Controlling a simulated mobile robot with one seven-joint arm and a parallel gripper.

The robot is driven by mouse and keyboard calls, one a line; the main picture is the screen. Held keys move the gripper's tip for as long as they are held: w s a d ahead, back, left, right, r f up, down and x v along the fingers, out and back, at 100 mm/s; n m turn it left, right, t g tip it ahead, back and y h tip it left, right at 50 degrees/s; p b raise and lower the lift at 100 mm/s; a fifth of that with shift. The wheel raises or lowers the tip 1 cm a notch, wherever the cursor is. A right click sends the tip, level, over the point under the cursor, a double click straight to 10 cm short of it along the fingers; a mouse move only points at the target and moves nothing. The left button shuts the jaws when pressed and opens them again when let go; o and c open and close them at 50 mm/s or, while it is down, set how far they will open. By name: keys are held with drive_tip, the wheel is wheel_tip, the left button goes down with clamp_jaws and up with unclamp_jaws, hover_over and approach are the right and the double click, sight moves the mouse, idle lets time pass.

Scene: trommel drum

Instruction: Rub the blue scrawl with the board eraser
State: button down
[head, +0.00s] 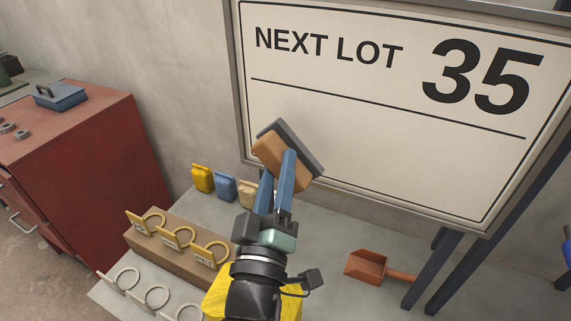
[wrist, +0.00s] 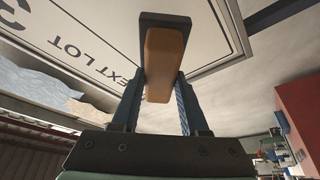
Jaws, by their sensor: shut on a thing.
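The board eraser (head: 281,152) has a tan wooden grip and a dark grey pad. My gripper (head: 278,170) is shut on its tan grip and holds it up in front of the lower left of the whiteboard (head: 400,150). In the wrist view the eraser (wrist: 166,62) sits between the two blue fingers of my gripper (wrist: 158,85), pad outward. I cannot tell whether the pad touches the board. The board bears "NEXT LOT 35" and a black line. No blue scrawl shows on the visible part; the area behind the eraser is hidden.
Below the board, a grey bench holds yellow, blue and beige bags (head: 224,186), a stepped rack with ring holders (head: 178,238) and an orange scoop (head: 372,267). A red cabinet (head: 90,160) with a blue toolbox (head: 60,97) stands left. Space before the board's right half is clear.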

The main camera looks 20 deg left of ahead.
drive_tip(key=shift+s, duration=0.55)
drive_tip(key=shift+s, duration=0.1)
drive_tip(key=shift+s+a+b, duration=0.1)
drive_tip(key=shift+s+b, duration=0.6)
drive_tip(key=shift+s, duration=0.7)
